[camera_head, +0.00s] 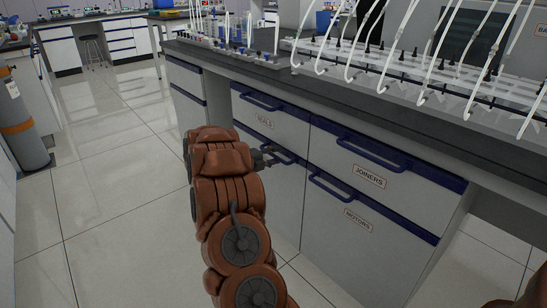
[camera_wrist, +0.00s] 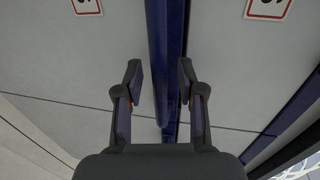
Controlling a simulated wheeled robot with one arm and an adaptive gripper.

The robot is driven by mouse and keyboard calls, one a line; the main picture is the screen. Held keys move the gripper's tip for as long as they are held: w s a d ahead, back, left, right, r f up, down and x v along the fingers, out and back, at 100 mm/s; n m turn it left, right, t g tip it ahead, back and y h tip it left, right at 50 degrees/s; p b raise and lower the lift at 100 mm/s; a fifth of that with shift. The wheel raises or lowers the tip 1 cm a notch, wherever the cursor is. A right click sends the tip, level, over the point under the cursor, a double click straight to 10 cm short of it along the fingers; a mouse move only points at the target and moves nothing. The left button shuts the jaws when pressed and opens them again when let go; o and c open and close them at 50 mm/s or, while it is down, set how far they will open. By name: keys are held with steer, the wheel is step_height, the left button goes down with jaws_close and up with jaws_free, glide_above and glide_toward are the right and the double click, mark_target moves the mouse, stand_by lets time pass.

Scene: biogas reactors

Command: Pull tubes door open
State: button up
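The lower left door (camera_head: 286,198) of the bench cabinet sits below the SEALS drawer (camera_head: 270,122). No TUBES label is readable; my arm hides much of this door. Its blue handle (camera_head: 287,158) is partly behind my gripper (camera_head: 284,156), which is small and dark here. In the wrist view, my gripper (camera_wrist: 159,75) has its two fingers apart. A long blue bar (camera_wrist: 162,40) runs between and beyond the fingers. Whether the fingers touch it or are around the handle, I cannot tell. The door looks closed.
The JOINERS drawer (camera_head: 358,165) and MOTORS door (camera_head: 350,228) are to the right, with blue handles. The grey worktop (camera_head: 330,95) above carries a rack of white tubes (camera_head: 430,65). Tiled floor (camera_head: 110,190) is clear at left; a gas cylinder (camera_head: 22,125) stands at the far left.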

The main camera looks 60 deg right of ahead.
jaws_close()
steer(key=shift+a, duration=0.1)
stand_by(0.5)
